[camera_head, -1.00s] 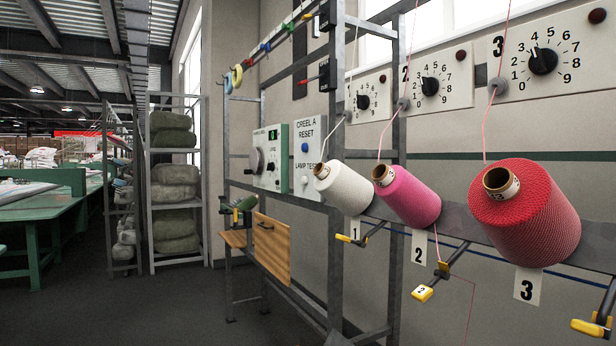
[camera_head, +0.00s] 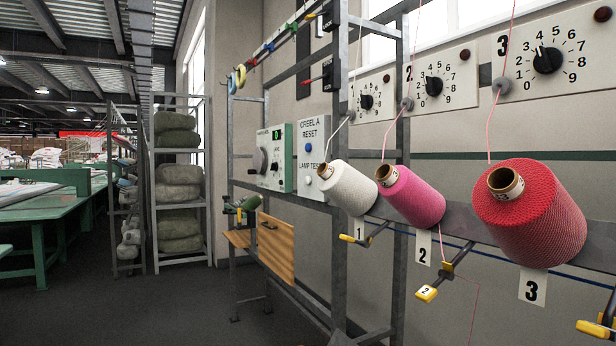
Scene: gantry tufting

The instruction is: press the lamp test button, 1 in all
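The lamp test button (camera_head: 308,181) is a small pale round button below the words LAMP TEST, low on the white CREEL A RESET panel (camera_head: 309,158). A blue reset button (camera_head: 308,148) sits above it on the same panel. The white yarn cone (camera_head: 348,188) stands just right of the panel and covers part of its lower right edge. Neither of my grippers is in the picture, and nothing touches the button.
A green control box (camera_head: 271,157) with a dial adjoins the panel. Pink (camera_head: 413,197) and red (camera_head: 535,215) cones project from the frame, with yellow-tipped levers (camera_head: 427,293) below. A wooden board (camera_head: 276,248) hangs under the panel. Dark floor is free at left.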

